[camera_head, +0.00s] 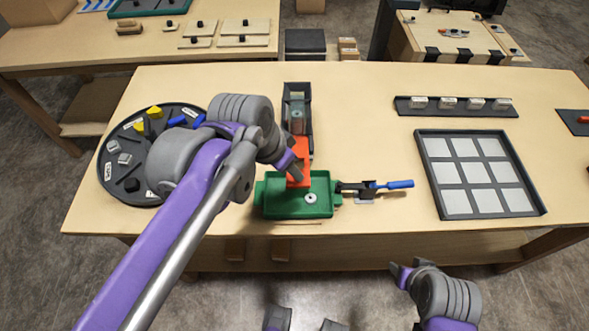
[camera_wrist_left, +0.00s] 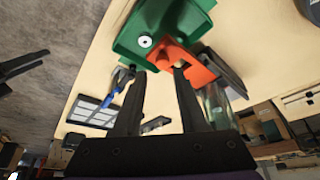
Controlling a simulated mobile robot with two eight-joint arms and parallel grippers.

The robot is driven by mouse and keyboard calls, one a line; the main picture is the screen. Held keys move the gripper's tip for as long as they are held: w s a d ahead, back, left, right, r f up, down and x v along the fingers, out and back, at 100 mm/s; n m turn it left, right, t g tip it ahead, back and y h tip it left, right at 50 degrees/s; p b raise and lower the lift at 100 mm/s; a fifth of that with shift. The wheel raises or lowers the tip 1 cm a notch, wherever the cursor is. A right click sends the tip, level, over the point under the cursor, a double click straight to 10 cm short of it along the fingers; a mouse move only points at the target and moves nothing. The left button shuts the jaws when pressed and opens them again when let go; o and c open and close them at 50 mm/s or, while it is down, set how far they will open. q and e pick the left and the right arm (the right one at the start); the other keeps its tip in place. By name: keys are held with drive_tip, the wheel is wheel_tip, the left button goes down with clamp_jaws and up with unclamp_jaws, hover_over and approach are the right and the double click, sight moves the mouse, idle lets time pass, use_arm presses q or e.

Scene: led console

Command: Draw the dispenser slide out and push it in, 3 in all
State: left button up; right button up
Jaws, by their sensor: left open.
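The dispenser (camera_head: 297,91) is a dark upright housing with a clear tube at the back of the table's middle. Its orange slide (camera_head: 304,147) reaches forward from it over the rim of a green tray (camera_head: 270,205). A pale ring (camera_head: 311,198) lies in the tray. My left gripper (camera_head: 294,167) is open at the slide's front end. In the left wrist view one finger overlaps the orange slide (camera_wrist_left: 196,68) and the other is clear of it; contact cannot be told. My right gripper (camera_head: 401,275) hangs in front of the table, apart from everything.
A round dark tray (camera_head: 111,181) with coloured pieces is at left, partly behind my left arm. A blue-handled tool (camera_head: 392,185) lies right of the green tray. A framed grid panel (camera_head: 425,160) and a dark rack (camera_head: 455,112) are farther right. Tabletop between them is clear.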

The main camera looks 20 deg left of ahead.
use_arm(q)
drive_tip(key=v, duration=0.6)
drive_tip(key=shift+s+f, duration=0.1)
use_arm(e)
drive_tip(key=shift+r, duration=0.35)
